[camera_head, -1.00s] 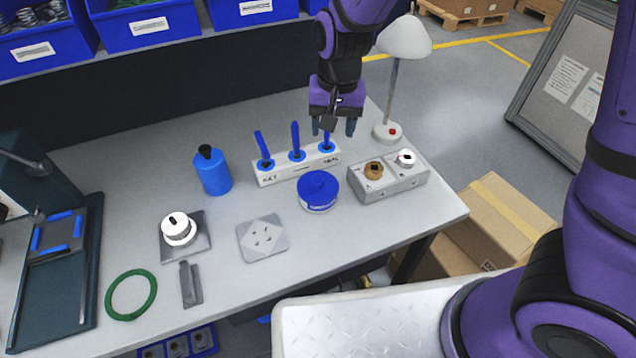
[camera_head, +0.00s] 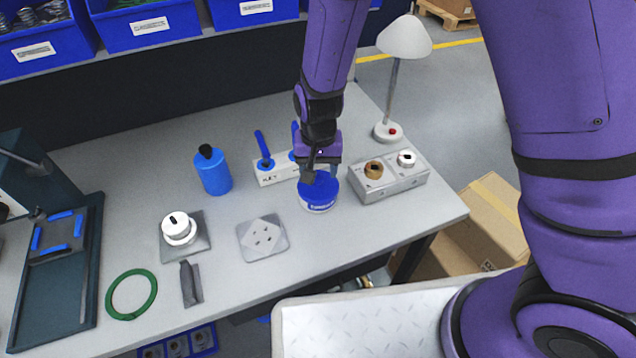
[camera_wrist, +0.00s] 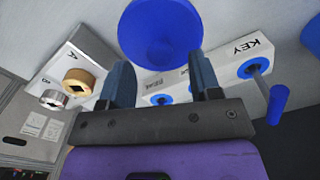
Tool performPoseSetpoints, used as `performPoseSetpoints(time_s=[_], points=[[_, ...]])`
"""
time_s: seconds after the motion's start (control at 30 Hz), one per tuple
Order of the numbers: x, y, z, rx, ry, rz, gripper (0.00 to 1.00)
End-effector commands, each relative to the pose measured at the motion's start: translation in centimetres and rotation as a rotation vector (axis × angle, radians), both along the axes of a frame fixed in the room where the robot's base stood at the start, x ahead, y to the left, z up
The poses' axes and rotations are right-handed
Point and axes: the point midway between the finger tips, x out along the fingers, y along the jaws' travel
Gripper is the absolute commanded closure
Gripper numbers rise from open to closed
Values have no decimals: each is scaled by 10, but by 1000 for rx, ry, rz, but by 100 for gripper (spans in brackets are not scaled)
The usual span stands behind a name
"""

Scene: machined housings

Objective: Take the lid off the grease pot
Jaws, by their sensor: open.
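The grease pot (camera_head: 319,207) is a short white tub with a blue label and stands on the grey bench. Its blue lid (camera_head: 318,188) is on top, and the lid also fills the top middle of the wrist view (camera_wrist: 160,32). My gripper (camera_head: 321,172) is over the pot, pointing down, with its fingers at the lid's back edge in the head view. In the wrist view my gripper (camera_wrist: 160,75) is open, its two blue-grey fingers apart with the lid just beyond their tips. I cannot tell whether they touch it. My gripper hides part of the lid's top.
A white rack with blue-handled tools (camera_head: 272,175) stands close behind the pot. A grey block with brass and silver fittings (camera_head: 390,180) is close on the right. A blue bottle (camera_head: 212,172) stands left. A drilled plate (camera_head: 263,240) lies front left.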

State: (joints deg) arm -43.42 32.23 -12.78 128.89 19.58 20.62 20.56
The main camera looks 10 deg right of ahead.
Motion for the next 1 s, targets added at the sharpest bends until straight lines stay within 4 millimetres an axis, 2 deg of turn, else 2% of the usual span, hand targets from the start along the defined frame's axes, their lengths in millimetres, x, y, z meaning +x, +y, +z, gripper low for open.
performPoseSetpoints(time_s=[0.1, 0.2, 0.5, 0.53, 0.7, 0.77, 1.0], points=[[0, 0, -18, -2, 3, -3, 42], [0, 1, -27, -1, 1, 0, 42], [0, 1, -32, 0, 0, -1, 42], [0, 1, -32, 0, 0, -1, 45], [0, 1, -31, 0, 0, -1, 84], [0, 1, -31, 0, 0, -1, 94], [0, 1, -31, 0, 0, -1, 94]])
